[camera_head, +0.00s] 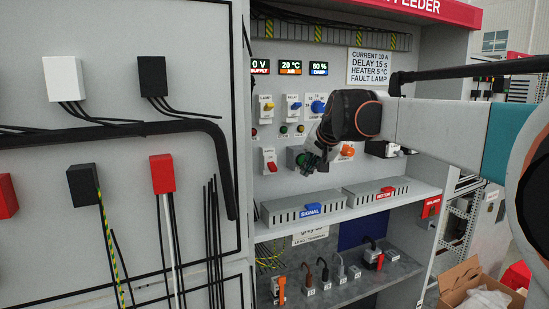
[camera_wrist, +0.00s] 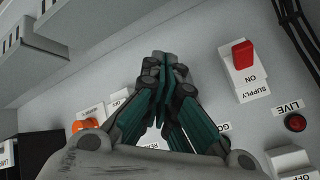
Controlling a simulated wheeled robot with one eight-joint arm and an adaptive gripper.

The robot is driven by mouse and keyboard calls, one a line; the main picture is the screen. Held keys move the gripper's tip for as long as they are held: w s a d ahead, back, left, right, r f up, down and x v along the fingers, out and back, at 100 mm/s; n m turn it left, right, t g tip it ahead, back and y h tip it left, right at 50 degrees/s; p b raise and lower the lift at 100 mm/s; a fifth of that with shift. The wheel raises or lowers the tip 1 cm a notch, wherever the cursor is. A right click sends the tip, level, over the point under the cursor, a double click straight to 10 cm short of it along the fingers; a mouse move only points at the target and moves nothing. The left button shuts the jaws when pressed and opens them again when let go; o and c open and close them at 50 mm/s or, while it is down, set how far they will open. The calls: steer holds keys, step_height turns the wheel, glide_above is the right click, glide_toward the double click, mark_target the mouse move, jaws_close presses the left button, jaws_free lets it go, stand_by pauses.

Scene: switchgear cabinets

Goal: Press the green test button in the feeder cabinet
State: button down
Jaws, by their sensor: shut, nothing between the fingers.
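My gripper (camera_head: 308,163) is in front of the feeder cabinet's control panel, between a red rocker switch (camera_head: 269,160) and an orange knob (camera_head: 346,149). In the wrist view its teal-lined fingers (camera_wrist: 163,62) are shut together and empty, pointing at the grey panel. A green patch shows beside the gripper in the head view, but I cannot tell whether it is the test button or a finger pad. Whether the fingertips touch the panel is unclear.
The wrist view shows the red SUPPLY switch (camera_wrist: 243,58), the red LIVE lamp (camera_wrist: 295,123) and the orange knob (camera_wrist: 85,125). Below the panel, a shelf carries slotted ducts labelled SIGNAL (camera_head: 311,210) and MOTOR (camera_head: 387,191).

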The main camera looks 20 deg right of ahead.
steer(key=shift+w, duration=0.55)
stand_by(0.9)
steer(key=shift+s, duration=1)
steer(key=shift+s, duration=3.15)
steer(key=shift+d, duration=0.1)
steer(key=shift+w, duration=0.15)
